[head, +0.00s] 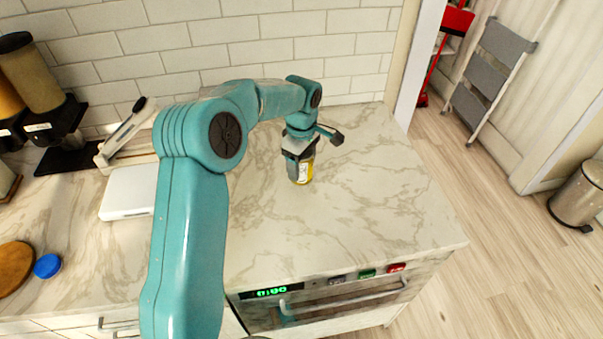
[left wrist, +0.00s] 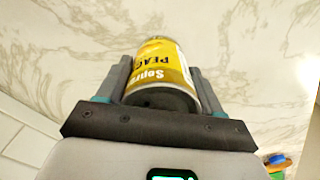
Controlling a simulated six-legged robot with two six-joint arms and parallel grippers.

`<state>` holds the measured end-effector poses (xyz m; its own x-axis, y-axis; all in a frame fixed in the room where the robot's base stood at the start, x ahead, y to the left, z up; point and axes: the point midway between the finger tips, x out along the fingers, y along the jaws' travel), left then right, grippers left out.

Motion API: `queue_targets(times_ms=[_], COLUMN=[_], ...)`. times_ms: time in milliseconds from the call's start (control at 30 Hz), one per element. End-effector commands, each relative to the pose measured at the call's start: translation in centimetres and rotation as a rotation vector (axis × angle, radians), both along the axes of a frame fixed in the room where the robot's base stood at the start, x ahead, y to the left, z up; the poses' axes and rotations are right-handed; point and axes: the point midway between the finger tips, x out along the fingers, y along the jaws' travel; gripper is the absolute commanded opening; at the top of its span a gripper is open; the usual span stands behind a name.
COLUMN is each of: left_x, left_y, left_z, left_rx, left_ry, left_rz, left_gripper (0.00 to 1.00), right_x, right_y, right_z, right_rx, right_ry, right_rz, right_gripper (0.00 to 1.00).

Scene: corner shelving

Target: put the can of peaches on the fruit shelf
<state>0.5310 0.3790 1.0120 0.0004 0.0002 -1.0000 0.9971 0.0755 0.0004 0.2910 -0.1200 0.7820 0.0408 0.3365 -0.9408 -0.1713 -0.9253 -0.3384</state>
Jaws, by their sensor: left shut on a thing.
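The can of peaches (left wrist: 160,72) is yellow and white, with "PEAC" readable on its label in the left wrist view. In the head view the can (head: 302,173) shows below my left gripper (head: 298,160), over the marble counter (head: 380,190). My left gripper also shows in the left wrist view (left wrist: 160,85), with its fingers shut on the can from both sides. I cannot tell whether the can touches the counter. My right gripper is not in view. No fruit shelf can be made out in these frames.
An oven (head: 330,300) is below the counter's front edge. A white scale-like device (head: 128,192), a blue lid (head: 47,266) and a round wooden board (head: 14,268) are at the left. A stepladder (head: 490,75) and a bin (head: 580,195) stand on the floor at the right. The counter around the can is clear.

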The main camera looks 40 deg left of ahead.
Motion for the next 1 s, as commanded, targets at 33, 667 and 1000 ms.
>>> queue_targets(times_ms=[33,667,1000], left_x=[0.0,0.0,0.0], left_y=[0.0,0.0,0.0], left_z=[-0.3,-4.8,-4.8], left_rx=[0.0,0.0,0.0], left_ry=[0.001,-0.001,0.001], left_rz=[0.0,0.0,-0.001], left_gripper=[0.22,0.22,0.91], right_x=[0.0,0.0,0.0], right_y=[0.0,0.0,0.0], right_z=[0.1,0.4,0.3], right_rx=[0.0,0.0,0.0], right_ry=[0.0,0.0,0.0], right_rz=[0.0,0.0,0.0], right_gripper=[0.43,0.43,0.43])
